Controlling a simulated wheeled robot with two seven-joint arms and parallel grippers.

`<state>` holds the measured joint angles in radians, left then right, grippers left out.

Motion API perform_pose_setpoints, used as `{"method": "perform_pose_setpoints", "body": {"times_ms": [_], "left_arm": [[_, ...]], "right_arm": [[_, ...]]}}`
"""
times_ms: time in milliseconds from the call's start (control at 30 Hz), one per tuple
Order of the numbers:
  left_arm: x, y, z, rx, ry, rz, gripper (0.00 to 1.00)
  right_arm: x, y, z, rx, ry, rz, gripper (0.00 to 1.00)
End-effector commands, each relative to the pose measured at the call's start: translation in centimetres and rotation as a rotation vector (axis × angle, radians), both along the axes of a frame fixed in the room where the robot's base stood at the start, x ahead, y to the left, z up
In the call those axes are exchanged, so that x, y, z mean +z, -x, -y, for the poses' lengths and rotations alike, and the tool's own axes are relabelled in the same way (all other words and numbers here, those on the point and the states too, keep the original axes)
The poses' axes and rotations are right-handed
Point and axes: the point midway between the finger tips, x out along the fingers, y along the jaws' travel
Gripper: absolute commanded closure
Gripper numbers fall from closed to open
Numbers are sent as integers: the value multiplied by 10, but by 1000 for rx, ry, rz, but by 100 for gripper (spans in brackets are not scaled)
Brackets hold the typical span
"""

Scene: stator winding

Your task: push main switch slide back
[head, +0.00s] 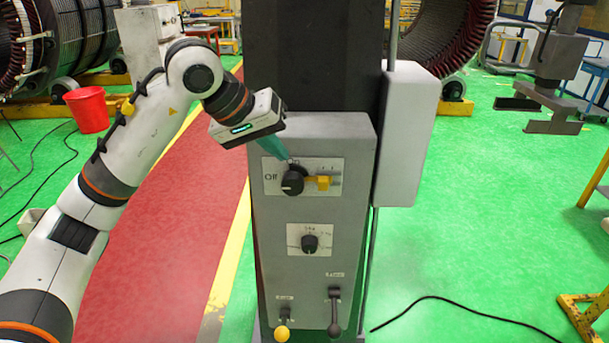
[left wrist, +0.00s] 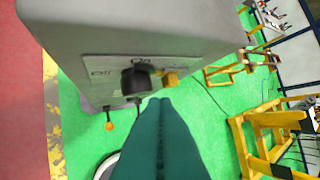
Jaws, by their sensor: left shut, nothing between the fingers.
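The main switch is a black round knob (head: 292,181) with a yellow slide (head: 319,183) to its right, on a white plate marked "Off" on the grey control cabinet (head: 270,222). In the left wrist view the knob (left wrist: 134,82) and the yellow slide (left wrist: 170,79) show just beyond the fingertips. My left gripper (head: 286,158) is shut and empty, its teal fingers reaching down to the top of the knob. I cannot tell whether they touch it. In the left wrist view the shut fingers (left wrist: 160,104) point up at the switch. My right gripper is not in view.
Below on the cabinet are a second black knob (head: 310,243), a yellow-tipped lever (head: 282,333) and a dark lever (head: 334,315). A grey box (head: 407,133) juts out at the cabinet's right. A red bucket (head: 87,109) stands at the left.

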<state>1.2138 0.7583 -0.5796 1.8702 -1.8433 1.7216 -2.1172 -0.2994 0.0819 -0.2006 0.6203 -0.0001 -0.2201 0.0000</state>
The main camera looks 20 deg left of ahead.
Motion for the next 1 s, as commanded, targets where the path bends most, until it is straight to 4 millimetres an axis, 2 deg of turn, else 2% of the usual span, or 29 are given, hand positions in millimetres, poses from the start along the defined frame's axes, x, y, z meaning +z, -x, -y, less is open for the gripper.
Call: {"method": "perform_pose_setpoints", "body": {"times_ms": [300,433,800,1000], "left_arm": [[0,0,0,0,-2,-1,100],[-7,-4,3,-1,0,-5,100],[-56,-35,27,-2,2,-7,100],[-75,-46,34,0,1,-4,100]], "right_arm": [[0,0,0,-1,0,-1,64],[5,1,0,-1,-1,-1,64],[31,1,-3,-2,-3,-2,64],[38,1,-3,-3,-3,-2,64]]}}
